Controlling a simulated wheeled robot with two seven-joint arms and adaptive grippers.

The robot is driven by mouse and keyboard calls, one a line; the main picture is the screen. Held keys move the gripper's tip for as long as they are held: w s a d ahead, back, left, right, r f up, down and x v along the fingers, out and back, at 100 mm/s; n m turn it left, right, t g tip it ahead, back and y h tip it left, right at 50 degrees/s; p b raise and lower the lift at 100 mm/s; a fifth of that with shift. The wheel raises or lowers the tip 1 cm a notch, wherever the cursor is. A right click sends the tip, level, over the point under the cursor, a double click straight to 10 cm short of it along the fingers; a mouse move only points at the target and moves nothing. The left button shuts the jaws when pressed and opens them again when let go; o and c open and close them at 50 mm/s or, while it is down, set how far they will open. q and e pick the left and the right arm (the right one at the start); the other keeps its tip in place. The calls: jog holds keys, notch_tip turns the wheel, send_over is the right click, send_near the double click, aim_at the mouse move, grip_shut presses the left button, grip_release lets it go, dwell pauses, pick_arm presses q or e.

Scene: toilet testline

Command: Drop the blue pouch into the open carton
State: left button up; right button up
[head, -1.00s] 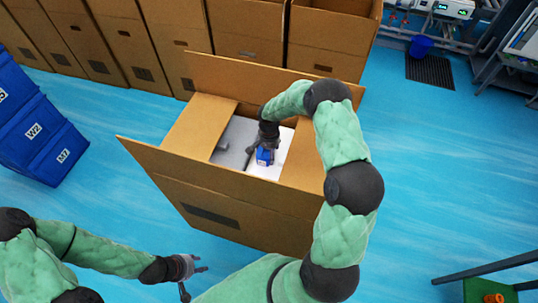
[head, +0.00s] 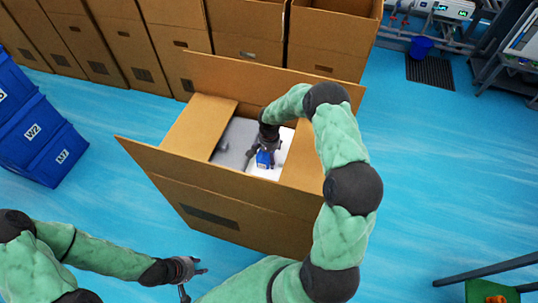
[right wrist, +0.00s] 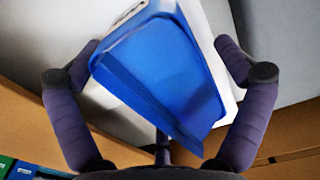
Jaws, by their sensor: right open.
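The open carton (head: 230,202) stands in the middle of the floor with its flaps spread, and grey and white contents show inside. The blue pouch (head: 264,159) is in the carton opening, below my right gripper (head: 265,150). In the right wrist view the blue pouch (right wrist: 165,75) lies between the spread fingers of my right gripper (right wrist: 160,70), with gaps at both sides. I cannot tell whether the pouch rests on the white surface below it. My left gripper (head: 194,280) is outside the carton at the lower left, open and empty.
Several brown cartons (head: 180,45) stand in a row at the back. Stacked blue bins (head: 45,135) are at the left. A blue bucket (head: 421,46) stands near a dark mat (head: 430,72) at the upper right. The blue floor to the right is free.

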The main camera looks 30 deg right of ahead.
jog(key=shift+r, duration=0.1)
jog(key=shift+r+p, duration=0.25)
jog(key=shift+p, duration=0.05)
notch_tip(320, 180, up, 12)
jog(key=p, duration=0.3)
jog(key=shift+f, duration=0.1)
